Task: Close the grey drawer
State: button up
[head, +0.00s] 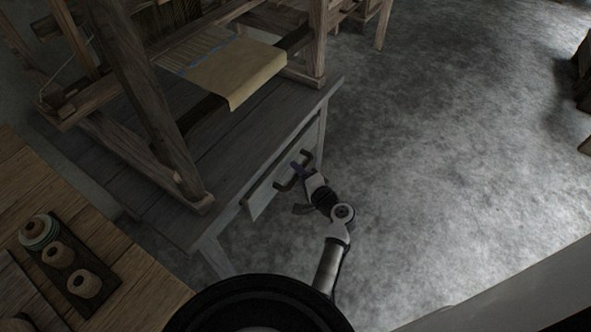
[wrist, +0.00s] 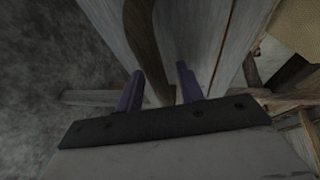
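The grey drawer (head: 264,196) is in the side of the grey table under the loom. Its front panel appears to stand out a little from the table; how far is hard to tell. A dark curved handle (head: 284,186) is on the drawer front, and it also shows in the wrist view (wrist: 145,42). My gripper (head: 299,169) is at the handle. In the wrist view its two purple fingers (wrist: 160,72) are apart, with the handle bar passing between them and space beside it. The drawer's inside is hidden.
The wooden loom (head: 150,110) with tan cloth (head: 235,72) stands on the grey table (head: 235,160). A wooden table (head: 125,265) at lower left bears a dark tray (head: 52,245) with several spools. The floor (head: 450,150) to the right is clear.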

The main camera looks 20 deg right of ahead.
aim_at(287, 168)
jog(key=shift+c, duration=0.2)
jog(key=shift+s, duration=0.1)
grip_shut()
jog(key=w+a, duration=0.2)
jog(key=w, duration=0.1)
jog(key=shift+w+a, duration=0.1)
jog(key=shift+a, duration=0.1)
jog(key=shift+w+a+r, duration=0.1)
jog(key=shift+w+r, duration=0.05)
jog(key=shift+o, duration=0.2)
grip_release()
